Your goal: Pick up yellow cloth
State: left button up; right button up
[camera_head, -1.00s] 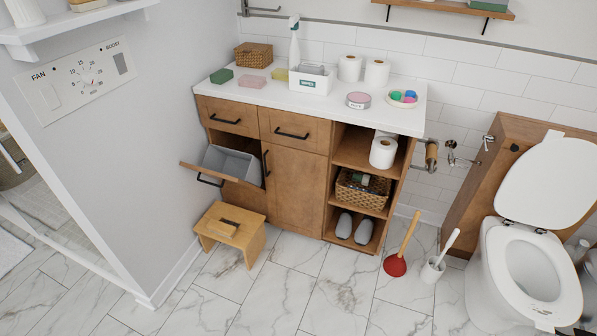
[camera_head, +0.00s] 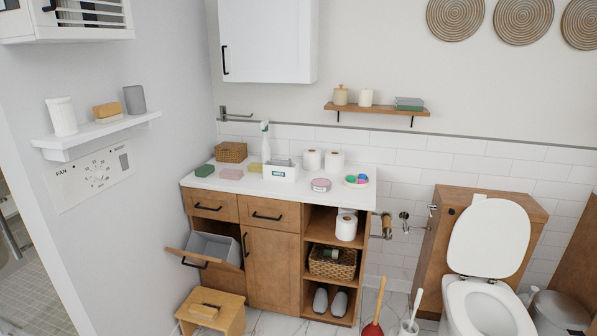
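A small yellow folded piece (camera_head: 254,167), which looks like the yellow cloth, lies on the white countertop (camera_head: 225,184) near its back left part. It is just left of a white box (camera_head: 280,174) with a green label. A pink folded piece (camera_head: 231,174) and a green one (camera_head: 205,170) lie farther left on the same top. Neither of my grippers is in view.
A spray bottle (camera_head: 265,142) stands behind the yellow piece, and a wicker box (camera_head: 231,152) stands to its left. Below, a tilt-out bin (camera_head: 205,256) hangs open, with a wooden stool (camera_head: 211,312) under it. The toilet (camera_head: 490,250) is at the right.

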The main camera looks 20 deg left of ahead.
aim_at(252, 167)
jog(key=u, duration=0.7)
jog(key=i, duration=0.6)
jog(key=u, duration=0.85)
jog(key=i, duration=0.95)
jog(key=z, duration=0.15)
